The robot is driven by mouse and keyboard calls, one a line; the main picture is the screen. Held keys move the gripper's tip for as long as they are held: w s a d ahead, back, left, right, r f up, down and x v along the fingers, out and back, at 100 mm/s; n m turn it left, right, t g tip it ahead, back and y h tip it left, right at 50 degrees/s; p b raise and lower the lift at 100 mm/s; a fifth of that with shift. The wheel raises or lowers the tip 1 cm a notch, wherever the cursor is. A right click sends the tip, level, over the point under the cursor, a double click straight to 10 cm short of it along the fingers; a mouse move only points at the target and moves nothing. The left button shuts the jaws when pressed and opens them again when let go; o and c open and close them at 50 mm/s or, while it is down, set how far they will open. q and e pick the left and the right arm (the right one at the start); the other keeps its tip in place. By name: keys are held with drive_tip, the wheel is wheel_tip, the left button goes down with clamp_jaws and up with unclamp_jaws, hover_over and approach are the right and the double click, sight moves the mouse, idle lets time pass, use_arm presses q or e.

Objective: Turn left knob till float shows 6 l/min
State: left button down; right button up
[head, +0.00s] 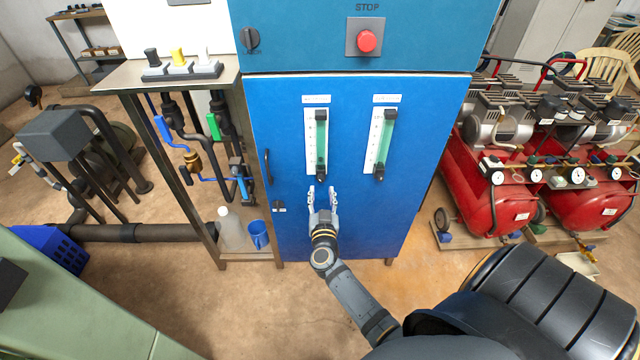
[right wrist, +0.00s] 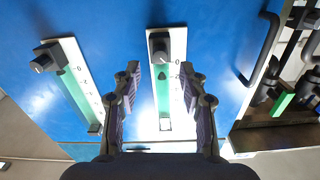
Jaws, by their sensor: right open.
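Two flow meters with green tubes are mounted on the blue cabinet door, the left one (head: 310,140) and the right one (head: 385,140). The left knob (head: 321,173) is black and sits at the bottom of its meter. My right gripper (head: 322,189) is open and empty just below it. The right wrist view is upside down. There the left knob (right wrist: 160,45) lies beyond and between my open fingers, apart from them. A small dark float (right wrist: 161,75) appears near the knob end of the left tube; its exact reading is too small to tell. My left gripper is not in view.
The right knob (head: 379,172) is close by on the same door. A door handle (head: 267,165) stands out at the left. A red stop button (head: 367,41) is above. A bottle (head: 231,230) and blue cup (head: 258,235) stand on a low shelf at left.

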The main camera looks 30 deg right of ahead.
sight(321, 181)
drive_tip(key=x, duration=0.5)
drive_tip(key=shift+w, duration=0.1)
clamp_jaws()
